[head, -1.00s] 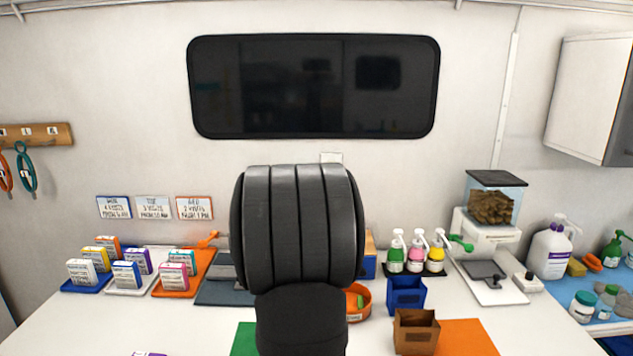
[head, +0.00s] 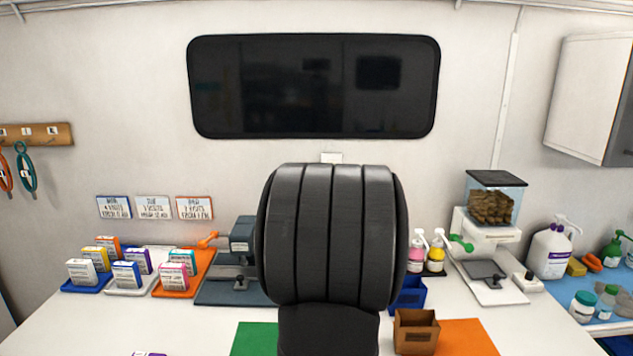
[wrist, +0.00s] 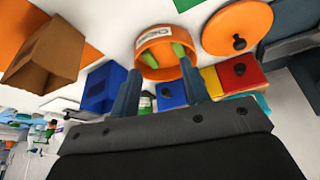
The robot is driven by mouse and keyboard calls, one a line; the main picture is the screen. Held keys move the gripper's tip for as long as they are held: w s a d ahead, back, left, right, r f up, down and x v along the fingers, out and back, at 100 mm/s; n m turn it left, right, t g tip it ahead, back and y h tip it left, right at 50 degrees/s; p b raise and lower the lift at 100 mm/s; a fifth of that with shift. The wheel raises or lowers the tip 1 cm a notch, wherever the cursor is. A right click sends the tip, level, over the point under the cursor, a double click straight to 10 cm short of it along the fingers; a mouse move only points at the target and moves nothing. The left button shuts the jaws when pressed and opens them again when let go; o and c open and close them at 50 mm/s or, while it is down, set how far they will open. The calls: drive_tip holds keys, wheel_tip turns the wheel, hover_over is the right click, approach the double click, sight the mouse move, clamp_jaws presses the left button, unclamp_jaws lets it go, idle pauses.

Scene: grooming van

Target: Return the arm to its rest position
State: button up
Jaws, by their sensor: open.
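My gripper (wrist: 158,72) shows in the wrist view with its two fingers apart and nothing between them. My gripper is not visible in the head view.
A brown bin (head: 416,333) and a blue bin (head: 411,294) stand right of my arm. An orange lid (wrist: 238,28) lies near the bowl. Trays of small boxes (head: 128,275) stand left, beside a grey device (head: 241,240). A dispenser (head: 487,240) stands right.

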drive_tip(key=w+d+r+m+h, duration=0.1)
drive_tip(key=d+r, duration=0.2)
drive_tip(key=d, duration=0.3)
drive_tip(key=w+d+r+m, duration=0.1)
drive_tip(key=d+r+m, duration=0.1)
drive_tip(key=d+r, duration=0.3)
drive_tip(key=w+a+f, duration=0.4)
drive_tip(key=a+f, duration=0.1)
drive_tip(key=f, duration=0.1)
drive_tip(key=shift+w+a+f+n, duration=0.15)
drive_tip(key=shift+w+a+n, duration=0.15)
drive_tip(key=shift+w+a, duration=0.1)
